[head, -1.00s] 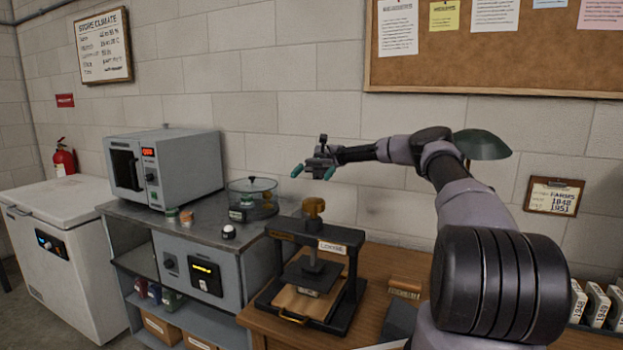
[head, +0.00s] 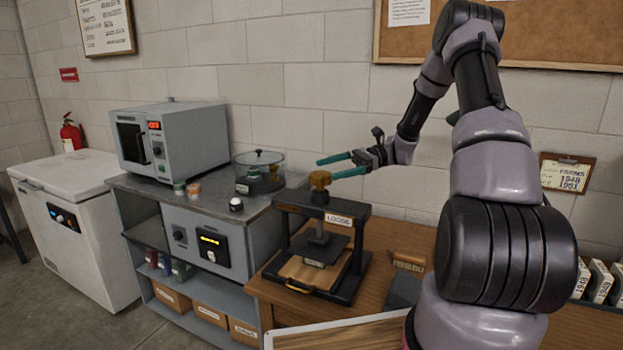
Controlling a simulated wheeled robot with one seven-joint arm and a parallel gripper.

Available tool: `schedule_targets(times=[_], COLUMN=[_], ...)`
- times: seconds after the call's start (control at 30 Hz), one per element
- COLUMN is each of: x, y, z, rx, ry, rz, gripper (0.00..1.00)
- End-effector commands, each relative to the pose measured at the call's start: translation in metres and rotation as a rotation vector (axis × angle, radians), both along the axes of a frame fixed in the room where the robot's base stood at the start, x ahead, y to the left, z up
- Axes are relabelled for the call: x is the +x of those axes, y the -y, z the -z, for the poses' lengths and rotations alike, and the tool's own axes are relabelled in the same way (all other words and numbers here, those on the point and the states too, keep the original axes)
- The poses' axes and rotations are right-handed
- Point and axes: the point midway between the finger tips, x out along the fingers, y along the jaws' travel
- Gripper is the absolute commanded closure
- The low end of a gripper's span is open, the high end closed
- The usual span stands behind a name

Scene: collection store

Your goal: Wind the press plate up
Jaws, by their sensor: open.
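The press (head: 349,262) stands on the wooden table, a dark frame with a label on its top bar that seems to read "LOOSE". Its brass-coloured knob (head: 320,180) sits on top of the screw. The dark press plate (head: 322,247) hangs on the screw inside the frame, above a wooden board (head: 308,272) with a yellow handle at the front. My gripper (head: 328,168) is open, its two teal fingers pointing left at the height of the knob. The fingers appear to lie either side of the knob; contact cannot be told.
A grey bench left of the press holds an oven-like box (head: 172,140), a round glass-lidded vessel (head: 259,172) and small jars. A wooden block (head: 408,261) lies right of the press. A pale-edged board (head: 340,332) is at the front.

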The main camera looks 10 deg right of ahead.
Motion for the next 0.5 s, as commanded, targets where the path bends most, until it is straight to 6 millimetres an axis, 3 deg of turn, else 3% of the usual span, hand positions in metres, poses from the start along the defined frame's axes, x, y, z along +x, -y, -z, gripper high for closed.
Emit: schedule_targets(times=[0.23, 0.5], x=[0.028, 0.043], y=[0.046, 0.056], z=[0.027, 0.045], rx=[0.010, 0.100], ry=[-0.021, -0.080], rz=[0.282, 0.342], gripper=[0.00, 0.00])
